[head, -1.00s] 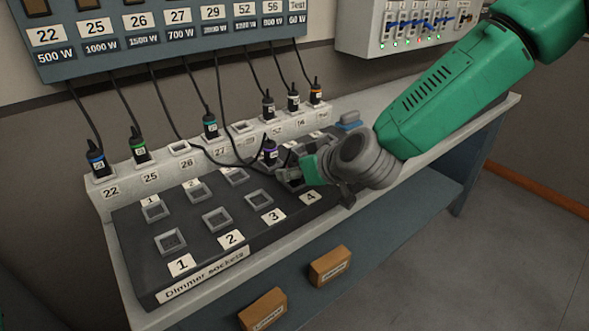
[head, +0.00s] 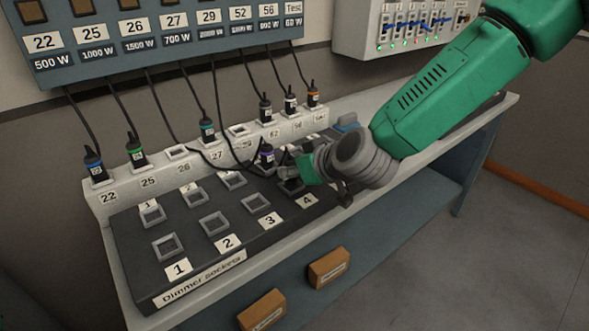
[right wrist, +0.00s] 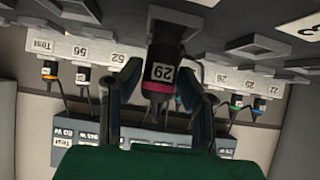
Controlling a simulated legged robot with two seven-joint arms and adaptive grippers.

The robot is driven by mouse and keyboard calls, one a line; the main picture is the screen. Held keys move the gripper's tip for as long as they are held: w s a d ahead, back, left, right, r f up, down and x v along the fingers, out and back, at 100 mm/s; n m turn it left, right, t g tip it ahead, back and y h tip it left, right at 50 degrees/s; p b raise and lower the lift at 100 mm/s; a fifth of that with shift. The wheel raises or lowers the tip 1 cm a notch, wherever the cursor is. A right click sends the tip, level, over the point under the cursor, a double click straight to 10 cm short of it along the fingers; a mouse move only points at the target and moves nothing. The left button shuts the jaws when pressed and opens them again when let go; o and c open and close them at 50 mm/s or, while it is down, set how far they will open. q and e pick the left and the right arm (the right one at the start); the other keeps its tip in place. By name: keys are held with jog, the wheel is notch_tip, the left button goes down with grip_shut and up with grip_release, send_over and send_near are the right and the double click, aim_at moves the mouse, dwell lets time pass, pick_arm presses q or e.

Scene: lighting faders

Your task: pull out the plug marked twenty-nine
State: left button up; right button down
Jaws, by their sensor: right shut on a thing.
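The plug marked 29 (right wrist: 163,42) is dark with a white label and a pink-purple band. In the head view this plug (head: 266,156) stands upright at the back of the right-hand column of the dimmer panel (head: 205,262), with its cable at the top. My right gripper (head: 277,161) reaches in from the right and is shut on it. In the right wrist view the two fingers of my right gripper (right wrist: 162,85) flank the plug. How deep the plug sits in its socket cannot be told. My left gripper is not in view.
The white strip (head: 121,188) behind holds several other plugs, with empty sockets at 26 (head: 178,152) and 29 (head: 237,131). Cables hang from the board (head: 150,62) above and cross near my gripper. Front dimmer sockets 1 to 3 are empty. Two brown blocks (head: 328,268) lie on the lower shelf.

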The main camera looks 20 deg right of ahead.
jog(key=shift+s+a+r+p, duration=0.1)
jog(key=shift+a+r+p, duration=0.05)
jog(key=shift+r+p, duration=0.6)
jog(key=shift+d+r+p, duration=0.2)
jog(key=shift+r+p, duration=0.6)
jog(key=shift+r, duration=0.35)
jog(key=shift+a, duration=0.1)
